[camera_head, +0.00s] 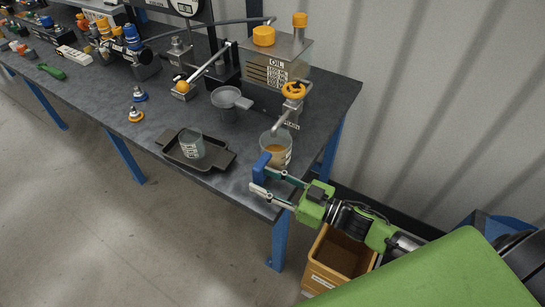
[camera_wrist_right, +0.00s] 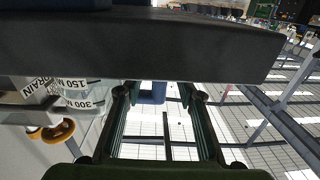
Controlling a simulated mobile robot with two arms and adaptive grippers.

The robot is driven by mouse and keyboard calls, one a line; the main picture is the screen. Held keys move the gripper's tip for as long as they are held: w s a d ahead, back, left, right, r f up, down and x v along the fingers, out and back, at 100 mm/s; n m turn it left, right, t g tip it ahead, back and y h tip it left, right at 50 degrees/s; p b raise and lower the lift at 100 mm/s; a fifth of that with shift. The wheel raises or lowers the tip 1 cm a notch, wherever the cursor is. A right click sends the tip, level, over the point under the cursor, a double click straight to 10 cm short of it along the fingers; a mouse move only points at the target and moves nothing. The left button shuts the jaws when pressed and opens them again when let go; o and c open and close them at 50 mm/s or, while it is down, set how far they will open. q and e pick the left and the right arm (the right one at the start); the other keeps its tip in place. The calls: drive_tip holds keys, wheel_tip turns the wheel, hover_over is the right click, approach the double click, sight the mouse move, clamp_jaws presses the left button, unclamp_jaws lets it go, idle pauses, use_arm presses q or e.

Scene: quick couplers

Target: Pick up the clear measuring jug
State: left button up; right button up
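Another clear cup (camera_head: 191,145) stands in a dark tray. My left gripper is not in view.
The dark tray (camera_head: 215,163) lies left of the jug. The oil can (camera_head: 275,75) with its orange valve wheel (camera_head: 293,90) stands behind it. A grey funnel (camera_head: 229,103) is nearby. A box (camera_head: 338,262) stands on the floor below.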

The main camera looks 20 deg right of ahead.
drive_tip(key=x, duration=0.2)
drive_tip(key=shift+w+a, duration=0.2)
drive_tip(key=shift+w, duration=0.05)
drive_tip(key=c, duration=1)
drive_tip(key=shift+d, duration=0.1)
drive_tip(key=shift+s+d, duration=0.1)
drive_tip(key=shift+s, duration=0.05)
drive_tip(key=b+v, duration=0.2)
drive_tip(key=v, duration=1.5)
drive_tip(key=shift+s+d, duration=0.2)
drive_tip(key=shift+s, duration=0.05)
